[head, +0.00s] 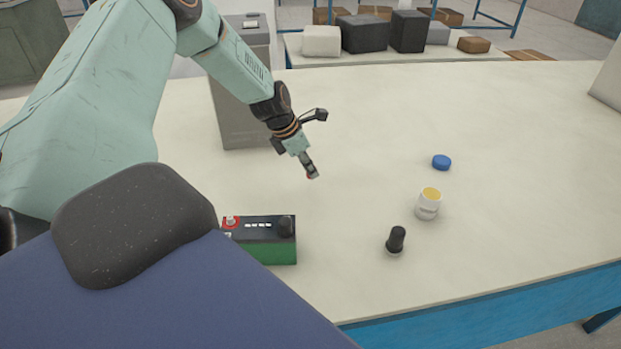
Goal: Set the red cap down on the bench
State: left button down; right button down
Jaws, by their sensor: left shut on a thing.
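My left gripper (311,169) points down over the middle of the cream bench (520,150). It is shut on the red cap (312,177), of which only a small red sliver shows at the fingertips; the fingers hide the rest. I cannot tell whether the cap touches the bench or hangs just above it. My right gripper is not in view.
A green and black battery (270,250) stands nearer me, partly hidden by my body. A black-topped bottle (396,240), a yellow-topped white jar (429,205) and a blue cap (441,162) stand right. A grey box (235,115) stands behind my arm. Bench around the gripper is clear.

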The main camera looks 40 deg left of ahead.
aim_at(307, 174)
pick_arm(q)
jog(key=shift+f+b, duration=0.3)
jog(key=shift+f, duration=0.25)
notch_tip(307, 174, down, 3)
jog(key=shift+d+r+b, duration=0.1)
jog(key=shift+r+b, duration=0.1)
jog(key=shift+b, duration=0.8)
jog(key=shift+f, duration=0.1)
jog(key=shift+f, duration=0.1)
jog(key=c, duration=1.3)
grip_release()
jog(key=shift+c, duration=0.2)
jog(key=shift+o, duration=1)
